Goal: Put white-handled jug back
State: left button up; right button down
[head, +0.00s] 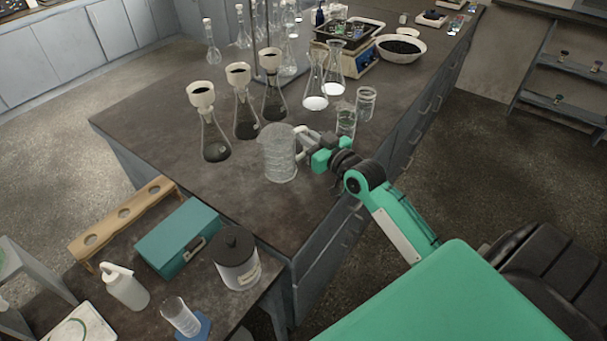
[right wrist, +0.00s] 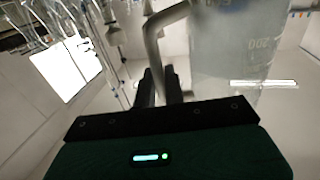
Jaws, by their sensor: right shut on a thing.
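The clear graduated jug (head: 280,155) with a white handle is upright at the near end of the dark bench. I cannot tell whether its base touches the bench top. My right gripper (head: 310,144) comes in from the right and is shut on the handle. In the right wrist view the fingers (right wrist: 160,86) close around the lower part of the pale handle (right wrist: 152,42), and the jug body (right wrist: 232,55) with its printed scale stands just right of them. My left gripper is not in view.
Two glass beakers (head: 346,121) stand close behind my right gripper. Several flasks with funnels (head: 216,142) stand left of the jug. Two conical flasks (head: 316,88) and a white bowl (head: 401,48) are farther back. A lower table holds a teal box (head: 178,238) and a lidded jar (head: 237,262).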

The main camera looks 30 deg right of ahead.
notch_tip(320, 180, down, 7)
jog(key=shift+r, duration=0.1)
notch_tip(320, 180, down, 4)
jog(key=shift+f, duration=0.6)
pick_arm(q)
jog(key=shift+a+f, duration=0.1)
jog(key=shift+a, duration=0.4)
